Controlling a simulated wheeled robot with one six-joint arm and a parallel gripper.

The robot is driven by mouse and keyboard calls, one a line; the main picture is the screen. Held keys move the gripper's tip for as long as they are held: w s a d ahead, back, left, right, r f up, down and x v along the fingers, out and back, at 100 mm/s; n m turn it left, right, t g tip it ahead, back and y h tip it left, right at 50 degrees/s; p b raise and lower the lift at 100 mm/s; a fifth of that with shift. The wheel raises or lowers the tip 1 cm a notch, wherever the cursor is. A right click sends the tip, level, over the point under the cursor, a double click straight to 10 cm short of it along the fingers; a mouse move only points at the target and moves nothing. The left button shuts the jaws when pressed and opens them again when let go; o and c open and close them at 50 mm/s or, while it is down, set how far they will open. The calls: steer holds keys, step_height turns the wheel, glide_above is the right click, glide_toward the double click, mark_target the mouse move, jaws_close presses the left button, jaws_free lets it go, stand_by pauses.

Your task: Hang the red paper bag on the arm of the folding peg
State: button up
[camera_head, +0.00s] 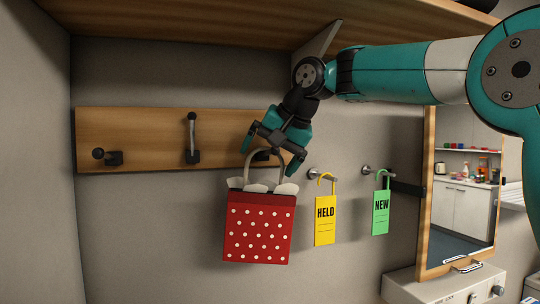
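The red paper bag (258,229) has white dots, white tissue at its top and a pale looped handle (250,166). It hangs nearly upright below the right end of a wooden peg board (150,123). The top of its handle is at the right dark peg (262,156), partly hidden by my gripper; it seems to be over that peg, but the contact is unclear. My gripper (271,160) is at the handle's top, its two fingers spread apart on either side. A middle peg (192,140) has its arm pointing up; a left peg (108,157) has its knobbed arm out to the left.
A yellow HELD tag (325,220) and a green NEW tag (380,211) hang on wall hooks right of the bag. A wooden shelf (200,20) is overhead. A wood-framed mirror (428,200) and pale cabinet (440,288) stand at right. Wall left of the bag is clear.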

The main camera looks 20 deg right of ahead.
steer(key=shift+f, duration=0.3)
steer(key=p+v, duration=0.2)
steer(key=v, duration=0.6)
steer(key=s+a+f+n+g+b, duration=0.3)
steer(key=s+f+n, duration=0.2)
steer(key=s+f, duration=0.9)
steer(key=s+a+f+n+g+b, duration=0.3)
steer(key=s+f+n, duration=0.3)
steer(key=s+f, duration=0.7)
step_height(320, 180, down, 7)
steer(key=shift+s+a+f+g+b, duration=0.1)
steer(key=shift+s+a+g+b, duration=0.2)
steer(key=shift+s+a+b, duration=0.15)
